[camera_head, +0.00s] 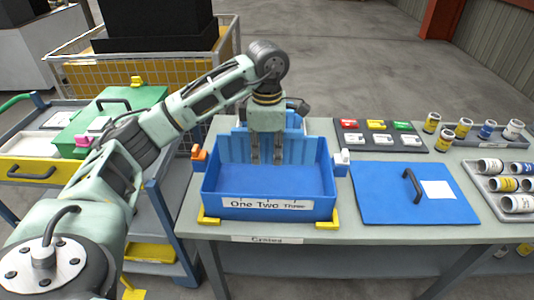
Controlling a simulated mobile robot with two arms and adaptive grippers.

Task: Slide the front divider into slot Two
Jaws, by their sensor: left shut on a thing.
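A blue open box (266,209) stands on the table, with a white label reading One, Two, Three (264,203) on its near wall. A blue upright panel, which I take as the front divider (241,148), stands at the far side of the box; blue on blue, its edges are hard to tell from the far wall. My left gripper (266,160) points down over the far part of the box, shut on the divider. The gripper hides the middle of the panel. Whether the divider sits in a slot cannot be told. My right gripper is not in view.
The box has yellow corner stops (207,217), an orange latch (199,153) and a white one (341,157). A blue lid (380,200) with a black handle lies to the right. The box's near floor is clear.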

